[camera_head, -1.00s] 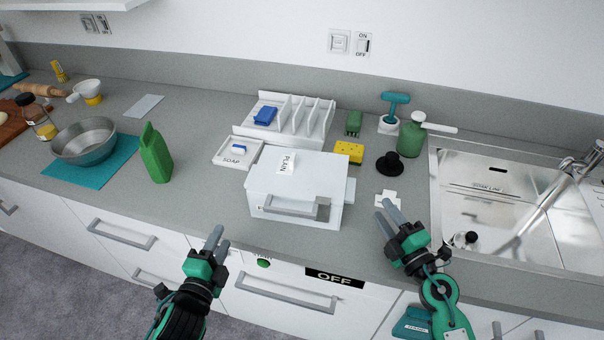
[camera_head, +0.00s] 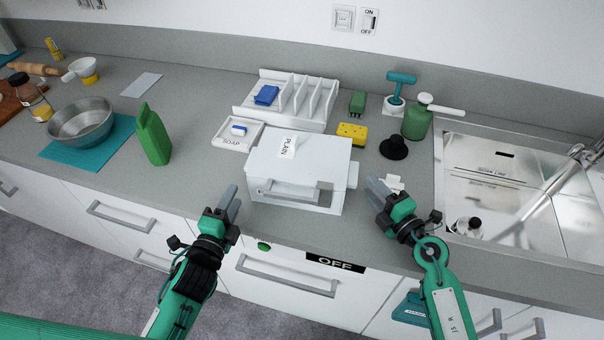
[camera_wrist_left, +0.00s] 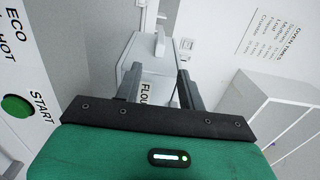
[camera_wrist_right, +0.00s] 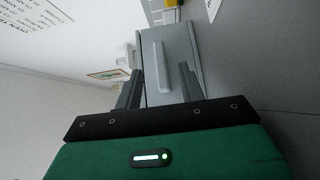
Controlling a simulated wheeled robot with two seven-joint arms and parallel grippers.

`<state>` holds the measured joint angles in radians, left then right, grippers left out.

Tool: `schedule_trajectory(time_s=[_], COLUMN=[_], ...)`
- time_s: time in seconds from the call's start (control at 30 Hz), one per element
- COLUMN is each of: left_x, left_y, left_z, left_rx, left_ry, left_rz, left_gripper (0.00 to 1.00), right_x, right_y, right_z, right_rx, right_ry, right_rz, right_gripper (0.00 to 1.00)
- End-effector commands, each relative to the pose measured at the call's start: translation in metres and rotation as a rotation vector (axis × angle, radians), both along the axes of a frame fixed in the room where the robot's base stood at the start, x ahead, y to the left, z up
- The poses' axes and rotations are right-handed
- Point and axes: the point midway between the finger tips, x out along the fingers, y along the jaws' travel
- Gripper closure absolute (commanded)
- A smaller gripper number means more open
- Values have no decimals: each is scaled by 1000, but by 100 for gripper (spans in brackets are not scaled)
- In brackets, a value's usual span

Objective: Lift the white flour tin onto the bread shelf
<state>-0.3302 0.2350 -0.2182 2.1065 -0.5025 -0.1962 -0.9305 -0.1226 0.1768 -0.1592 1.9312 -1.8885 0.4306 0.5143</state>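The white flour tin (camera_head: 319,160) is a white box with a lid marked PLAIN and a bar handle on its front. It stands upright on the grey counter, left of the sink. My left gripper (camera_head: 231,202) is open and empty, just left of the tin's near side. In the left wrist view the tin (camera_wrist_left: 147,66), with part of a FLOUR label, shows beyond and between the fingers. My right gripper (camera_head: 376,192) is open and empty, just right of the tin. The tin (camera_wrist_right: 178,55) also shows between the right fingers. No bread shelf is recognisable now.
A soap tray (camera_head: 226,144) and a white rack (camera_head: 307,103) stand behind the tin. A yellow sponge (camera_head: 352,132), black stopper (camera_head: 394,147) and green soap bottle (camera_head: 417,122) are behind right. A green bottle (camera_head: 153,137) and metal bowl (camera_head: 82,120) stand left.

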Motion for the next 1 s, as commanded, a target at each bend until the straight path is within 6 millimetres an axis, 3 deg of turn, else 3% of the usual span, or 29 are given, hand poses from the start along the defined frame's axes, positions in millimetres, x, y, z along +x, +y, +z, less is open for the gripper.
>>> schedule_trajectory(time_s=[0.4, 0.6, 1.0], left_x=[68, 92, 105], left_y=[-13, -18, -20], left_z=[1, 1, 0], left_rx=[0, 0, 0], left_ry=[-2, -1, 0], left_rz=[0, 0, 0], left_gripper=[60, 60, 60], right_x=[31, 42, 48], right_y=[21, 29, 33], right_z=[0, 0, 0], right_rx=[1, 1, 1], right_ry=[0, 0, -1], right_rz=[1, 1, 1], right_gripper=[60, 60, 60])
